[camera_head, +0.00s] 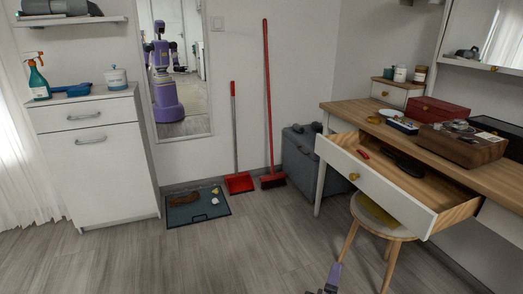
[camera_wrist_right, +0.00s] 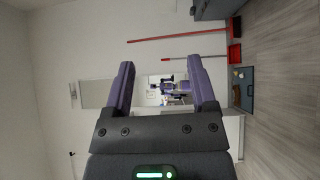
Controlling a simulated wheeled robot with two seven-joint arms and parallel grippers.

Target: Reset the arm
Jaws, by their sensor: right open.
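My right gripper (camera_head: 331,279) shows at the bottom edge of the head view, low over the floor and left of the stool. In the right wrist view, my right gripper (camera_wrist_right: 160,84) has its two purple fingers wide apart with nothing between them. It points toward the wall and the mirror. My left gripper is in neither view, except that the mirror (camera_head: 178,65) reflects my purple body at small size.
An open drawer (camera_head: 375,180) juts from the wooden desk (camera_head: 345,112) at right, above a round stool (camera_head: 382,219). A white cabinet (camera_head: 95,160) stands at left. A dark tray (camera_head: 184,215) with small items lies on the floor near a red dustpan (camera_head: 239,183) and broom (camera_head: 272,181). The front-left floor is clear.

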